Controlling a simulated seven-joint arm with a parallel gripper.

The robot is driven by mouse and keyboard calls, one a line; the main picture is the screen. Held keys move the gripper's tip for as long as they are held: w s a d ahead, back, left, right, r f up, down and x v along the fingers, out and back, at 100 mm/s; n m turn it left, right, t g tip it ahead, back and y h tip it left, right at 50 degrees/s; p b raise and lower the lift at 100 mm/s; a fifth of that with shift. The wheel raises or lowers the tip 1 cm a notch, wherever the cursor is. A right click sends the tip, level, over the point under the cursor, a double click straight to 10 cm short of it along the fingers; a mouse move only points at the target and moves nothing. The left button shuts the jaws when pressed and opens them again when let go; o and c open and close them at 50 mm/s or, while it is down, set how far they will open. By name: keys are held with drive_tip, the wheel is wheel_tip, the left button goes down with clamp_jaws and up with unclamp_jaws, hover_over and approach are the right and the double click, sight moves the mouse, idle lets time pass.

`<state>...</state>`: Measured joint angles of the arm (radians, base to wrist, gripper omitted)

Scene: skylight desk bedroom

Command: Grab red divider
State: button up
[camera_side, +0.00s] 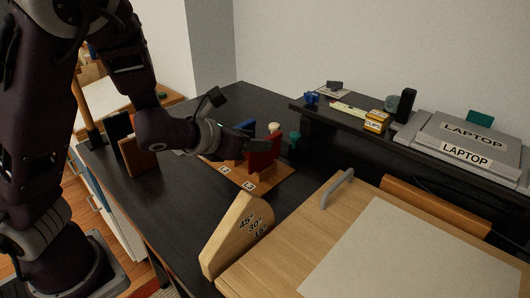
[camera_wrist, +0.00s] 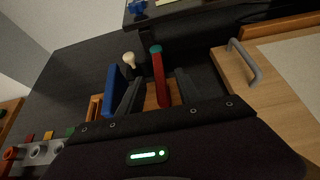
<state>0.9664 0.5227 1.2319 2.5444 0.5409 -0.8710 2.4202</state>
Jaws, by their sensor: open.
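The red divider (camera_side: 261,153) stands upright on a wooden base (camera_side: 272,179) on the dark desk. In the wrist view the red divider (camera_wrist: 159,75) rises between the two dark fingers of my gripper (camera_wrist: 160,88), with visible gaps on both sides. My gripper (camera_side: 243,138) is open, and in the side view it reaches the divider from the left, partly covering it. A blue divider (camera_wrist: 113,88) stands left of the left finger in the wrist view. The lower part of the red divider is hidden by my gripper in the wrist view.
A cream-topped peg (camera_wrist: 129,60) and a green-topped one (camera_side: 294,136) stand close behind the dividers. A wooden angle block (camera_side: 236,232) and a drawing board with a grey handle (camera_side: 337,188) lie nearer. A raised shelf (camera_side: 345,125) with small items and laptops runs behind.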

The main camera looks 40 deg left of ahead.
sight(265, 157)
drive_tip(key=x, duration=0.4)
drive_tip(key=shift+w+f, duration=0.15)
drive_tip(key=shift+w, duration=0.05)
clamp_jaws()
idle(1.2)
